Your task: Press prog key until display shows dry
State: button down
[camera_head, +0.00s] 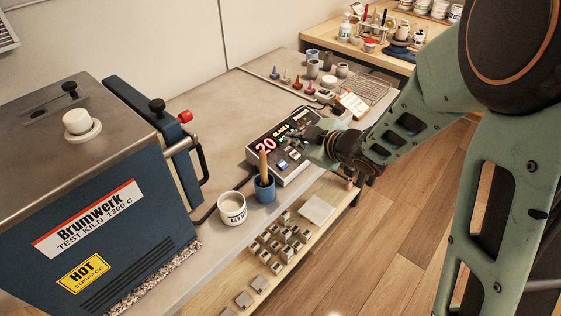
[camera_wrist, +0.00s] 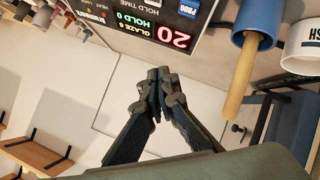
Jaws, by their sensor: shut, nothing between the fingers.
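The kiln controller (camera_head: 283,172) is a grey box with a dark face on the bench. Its display (camera_head: 265,146) shows a red 20 and yellow text. In the wrist view the controller's display (camera_wrist: 160,38) is upside down and reads 20, GLAZE 6 and HOLD 0. The blue PROG key (camera_wrist: 188,9) is at the top edge of the wrist view, partly cut off. My gripper (camera_head: 303,134) is over the far right part of the controller and hides some of it. The gripper's fingertips (camera_wrist: 160,74) are together and empty. I cannot tell whether they touch the controller.
A blue cup (camera_head: 264,190) with a wooden-handled tool stands close in front of the controller, beside a white tub (camera_head: 232,207). The blue kiln (camera_head: 110,210), marked HOT SURFACE, is at the left. Small coloured cones (camera_head: 286,78) and pots stand behind.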

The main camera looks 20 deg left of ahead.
aim_at(283, 164)
jog(key=shift+f, duration=0.15)
jog(key=f+b, duration=0.2)
jog(key=a+f+b, duration=0.1)
jog(key=f+b, duration=0.2)
jog(key=w+a+f+b, duration=0.1)
jog(key=f+b, duration=0.1)
jog(key=f, duration=0.1)
jog(key=shift+f+b, duration=0.15)
jog(key=shift+b, duration=0.2)
jog(key=shift+f, duration=0.1)
dwell(1.2)
jog(key=shift+f+b, duration=0.3)
jog(key=shift+b, duration=0.1)
jog(key=shift+a+f+b, duration=0.15)
jog(key=shift+f+b, duration=0.25)
dwell(0.4)
dwell(0.4)
jog(key=shift+d+r+p, duration=0.2)
jog(key=shift+r+p, duration=0.45)
jog(key=shift+r, duration=0.15)
